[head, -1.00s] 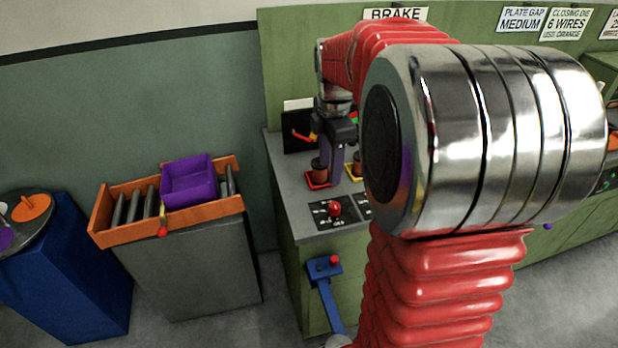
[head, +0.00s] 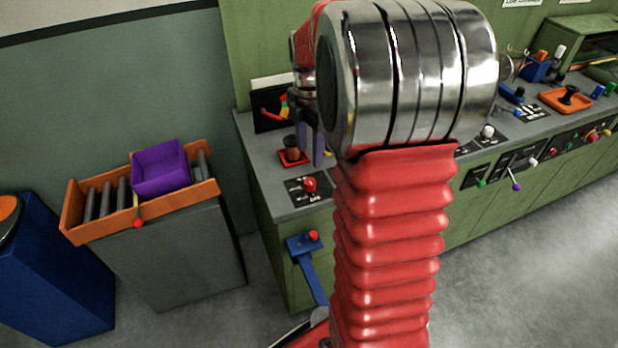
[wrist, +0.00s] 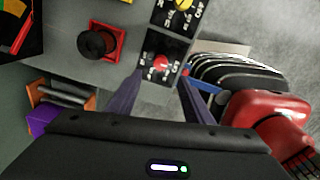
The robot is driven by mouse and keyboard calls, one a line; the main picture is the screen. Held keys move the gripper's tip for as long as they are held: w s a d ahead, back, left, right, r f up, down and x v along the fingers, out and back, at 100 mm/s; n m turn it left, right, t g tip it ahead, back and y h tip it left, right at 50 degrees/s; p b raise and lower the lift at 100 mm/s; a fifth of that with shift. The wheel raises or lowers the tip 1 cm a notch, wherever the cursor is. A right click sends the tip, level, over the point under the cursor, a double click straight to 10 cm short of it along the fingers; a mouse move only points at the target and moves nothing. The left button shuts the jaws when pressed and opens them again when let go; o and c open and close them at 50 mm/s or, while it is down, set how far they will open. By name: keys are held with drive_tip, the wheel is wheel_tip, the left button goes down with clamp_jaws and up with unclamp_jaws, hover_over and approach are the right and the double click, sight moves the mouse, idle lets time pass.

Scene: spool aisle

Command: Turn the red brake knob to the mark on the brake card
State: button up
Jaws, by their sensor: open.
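The red knob (head: 310,185) sits on a black plate with white markings at the front left of the grey counter. In the wrist view the red knob (wrist: 160,62) shows between and beyond my fingers, on its marked plate (wrist: 158,75); the markings are too small to read. My gripper (head: 311,160) is open and points down, above and just behind the knob in the head view. In the wrist view my gripper (wrist: 160,80) has its two purple fingers apart and empty. The BRAKE card is out of view now.
A blue lever with a red ball (head: 313,236) is below the counter edge. A yellow knob (wrist: 183,4) is beside the red one.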

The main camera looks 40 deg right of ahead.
sight(309, 181)
wheel_tip(309, 181, down, 11)
drive_tip(key=shift+r, duration=0.15)
idle(0.4)
drive_tip(key=c, duration=1.1)
